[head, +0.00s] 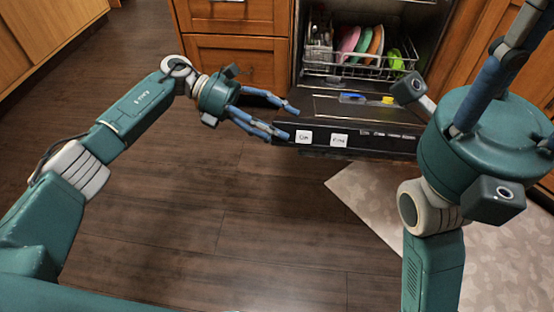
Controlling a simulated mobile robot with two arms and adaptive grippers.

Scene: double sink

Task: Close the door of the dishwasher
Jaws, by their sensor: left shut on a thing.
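The dishwasher door (372,143) is folded down and open, its dark inner face up and its front edge with white labels toward me. The dishwasher (300,50) behind it shows a rack of dishes. My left gripper (287,120) is at the door's left front corner, one blue finger above the edge and one at its front, shut on the door. My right gripper (505,65) is large and close at the right, its blue fingers pointing up. Its fingertips run out of the picture, so its opening cannot be told.
The dish rack (350,70) holds several coloured plates and a green item. Wooden drawers (235,60) stand left of the dishwasher. A pale patterned mat (380,195) lies on the floor below the door. The dark wood floor (240,210) in front is clear.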

